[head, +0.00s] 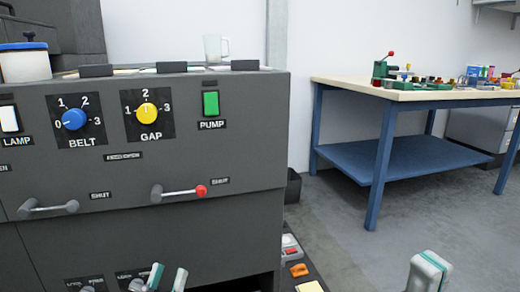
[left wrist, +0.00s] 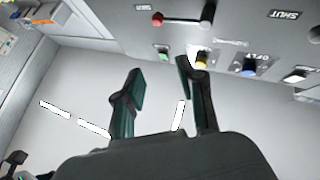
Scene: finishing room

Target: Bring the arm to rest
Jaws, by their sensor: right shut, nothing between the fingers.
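My left gripper (head: 166,279) is at the bottom edge of the head view, in front of the lower part of the grey machine. Its two fingers stand apart with nothing between them. They also show apart in the left wrist view (left wrist: 160,95), where the machine panel appears tilted behind them. My right gripper (head: 428,272) is at the bottom right of the head view, over the floor. Its fingers are together and hold nothing visible. Most of both arms is out of view.
The grey machine (head: 240,150) has a blue BELT knob (head: 74,119), yellow GAP knob (head: 147,112), green PUMP switch (head: 211,103) and protruding lever handles (head: 178,193). A blue-framed workbench (head: 372,193) stands back right.

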